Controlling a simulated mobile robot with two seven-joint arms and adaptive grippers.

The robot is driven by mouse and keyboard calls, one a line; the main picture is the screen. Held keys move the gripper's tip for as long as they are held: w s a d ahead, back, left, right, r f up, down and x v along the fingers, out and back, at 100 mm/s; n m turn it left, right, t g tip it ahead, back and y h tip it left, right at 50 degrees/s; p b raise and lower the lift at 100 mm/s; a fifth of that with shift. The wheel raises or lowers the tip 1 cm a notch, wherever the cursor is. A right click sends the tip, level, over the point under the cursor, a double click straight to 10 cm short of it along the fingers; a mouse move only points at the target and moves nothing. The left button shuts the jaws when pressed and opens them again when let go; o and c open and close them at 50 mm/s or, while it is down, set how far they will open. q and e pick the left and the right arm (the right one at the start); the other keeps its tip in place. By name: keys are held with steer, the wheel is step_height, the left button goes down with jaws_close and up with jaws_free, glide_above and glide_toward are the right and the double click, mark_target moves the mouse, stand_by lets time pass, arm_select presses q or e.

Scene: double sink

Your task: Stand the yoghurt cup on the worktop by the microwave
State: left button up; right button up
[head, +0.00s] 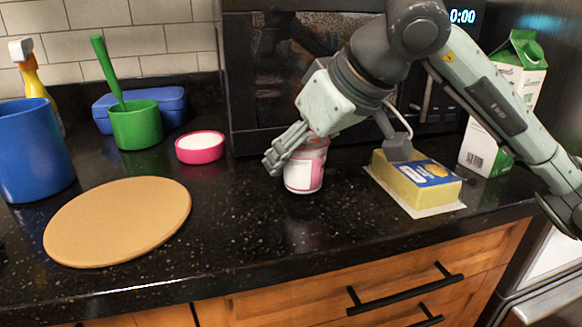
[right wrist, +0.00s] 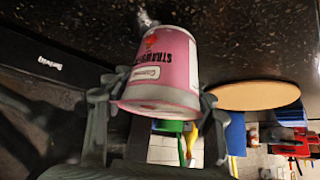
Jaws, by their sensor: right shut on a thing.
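The yoghurt cup (head: 304,170) is pink and white and upright, in front of the microwave (head: 275,85). A gap shows between the cup and its reflection, so it seems held slightly above the worktop (head: 240,225). My right gripper (head: 291,158) is shut on the cup from behind and above, one finger on its left side. In the right wrist view the cup (right wrist: 168,62) appears upside down with its strawberry label, between the two fingers of the gripper (right wrist: 160,88). My left gripper is not in view.
A pink dish (head: 201,147), green cup (head: 136,125), blue box (head: 170,103), blue cup (head: 33,150) and round board (head: 118,220) stand left. The front worktop is clear.

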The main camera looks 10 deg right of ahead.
steer(key=shift+f, duration=0.75)
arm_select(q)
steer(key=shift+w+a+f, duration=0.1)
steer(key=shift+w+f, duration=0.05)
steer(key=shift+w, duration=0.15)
arm_select(e)
steer(key=shift+f, duration=0.25)
steer(key=shift+f, duration=0.1)
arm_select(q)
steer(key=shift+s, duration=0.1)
arm_select(e)
steer(key=shift+f, duration=0.1)
steer(key=o, duration=1)
steer(key=shift+c, duration=0.2)
steer(key=o, duration=0.4)
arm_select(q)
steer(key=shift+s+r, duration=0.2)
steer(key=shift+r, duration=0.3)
